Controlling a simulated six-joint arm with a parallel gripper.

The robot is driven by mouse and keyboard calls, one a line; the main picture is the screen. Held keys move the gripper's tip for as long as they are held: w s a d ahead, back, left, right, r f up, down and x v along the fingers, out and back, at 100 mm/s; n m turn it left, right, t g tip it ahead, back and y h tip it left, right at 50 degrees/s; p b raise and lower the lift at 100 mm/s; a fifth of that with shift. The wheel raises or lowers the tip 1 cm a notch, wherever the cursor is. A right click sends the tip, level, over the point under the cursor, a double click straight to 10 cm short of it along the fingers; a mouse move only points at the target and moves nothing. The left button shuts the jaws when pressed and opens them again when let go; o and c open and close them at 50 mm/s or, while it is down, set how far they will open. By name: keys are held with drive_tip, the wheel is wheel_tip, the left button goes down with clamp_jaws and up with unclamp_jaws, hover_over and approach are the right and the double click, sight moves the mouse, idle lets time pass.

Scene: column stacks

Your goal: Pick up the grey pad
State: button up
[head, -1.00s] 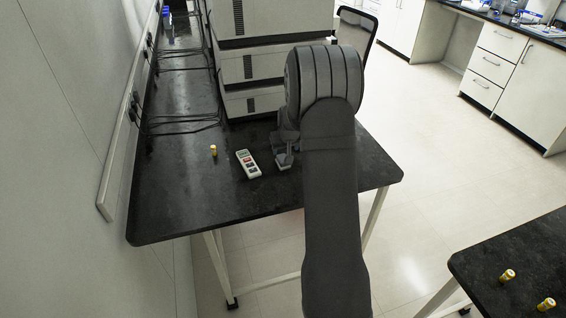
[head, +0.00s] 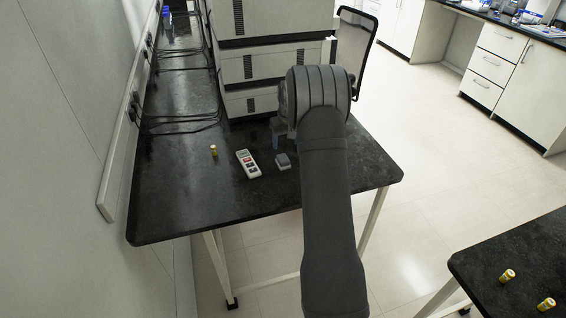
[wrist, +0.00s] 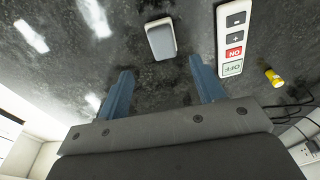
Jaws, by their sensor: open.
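The grey pad (head: 283,161) is a small block with rounded corners on the black table, just right of the white remote-like device. In the wrist view the pad (wrist: 161,38) lies ahead of the fingertips, roughly centred between them. My gripper (wrist: 160,68) is open and empty, its two blue fingers apart and not touching the pad. In the head view my gripper (head: 277,138) shows partly behind my arm, above and beyond the pad in the picture.
The white device (head: 248,164) with a red button lies close left of the pad. A small yellow cylinder (head: 213,151) stands farther left. A stack of grey-white instrument units (head: 270,68) stands behind. Black cables (head: 180,124) lie at the back left. The table front is clear.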

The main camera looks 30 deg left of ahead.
sight(283, 158)
drive_tip(key=f, duration=0.3)
drive_tip(key=a+f, duration=0.1)
drive_tip(key=f, duration=0.4)
drive_tip(key=shift+w+a+f, duration=0.3)
drive_tip(key=shift+w+f, duration=0.1)
drive_tip(key=c, duration=1.1)
